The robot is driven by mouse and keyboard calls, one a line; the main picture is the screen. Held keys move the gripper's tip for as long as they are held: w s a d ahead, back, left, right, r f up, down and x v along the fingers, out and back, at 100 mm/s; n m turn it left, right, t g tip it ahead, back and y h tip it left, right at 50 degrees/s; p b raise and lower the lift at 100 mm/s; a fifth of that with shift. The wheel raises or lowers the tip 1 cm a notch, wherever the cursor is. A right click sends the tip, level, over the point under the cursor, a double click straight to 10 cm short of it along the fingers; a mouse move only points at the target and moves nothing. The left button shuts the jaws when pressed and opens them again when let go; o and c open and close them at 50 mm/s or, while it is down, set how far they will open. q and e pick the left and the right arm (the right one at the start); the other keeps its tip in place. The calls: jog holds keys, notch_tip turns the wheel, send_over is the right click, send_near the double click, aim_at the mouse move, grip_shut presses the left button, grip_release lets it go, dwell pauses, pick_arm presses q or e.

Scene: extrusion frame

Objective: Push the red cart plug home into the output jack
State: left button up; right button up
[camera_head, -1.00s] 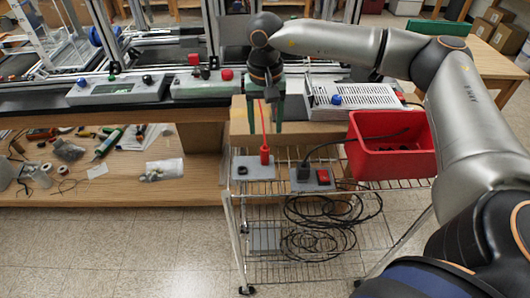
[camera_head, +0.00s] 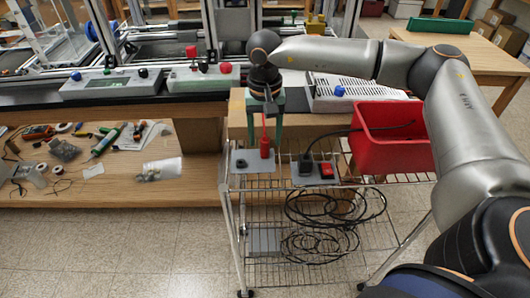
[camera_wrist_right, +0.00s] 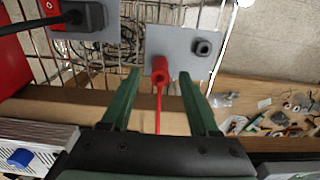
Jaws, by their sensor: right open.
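The red plug (camera_head: 264,148) stands upright on a grey plate (camera_head: 251,168) on the cart, its red cable rising from its top. In the right wrist view the plug (camera_wrist_right: 160,68) sits at a round position on the plate (camera_wrist_right: 180,40), beside a black socket (camera_wrist_right: 203,47). How deep the plug is seated cannot be told. My right gripper (camera_head: 264,149) points down with its green fingers open, one on each side of the plug; in the wrist view gaps show between both fingers and the plug. My left gripper is out of view.
A second grey plate on the wire cart (camera_head: 300,235) holds a black plug (camera_head: 306,164) and a red switch (camera_head: 327,171). A red bin (camera_head: 390,150) stands to the right. Coiled black cables (camera_head: 320,243) lie lower. A wooden bench with loose parts is at left.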

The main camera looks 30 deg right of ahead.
aim_at(265, 140)
notch_tip(265, 140, down, 2)
jog(key=shift+f+b, duration=0.15)
jog(key=shift+b, duration=0.3)
dwell(0.8)
grip_shut()
dwell(0.4)
dwell(0.3)
jog(key=shift+r+p, duration=0.3)
dwell(0.6)
jog(key=shift+r+p, duration=2)
jog(key=shift+r, duration=0.8)
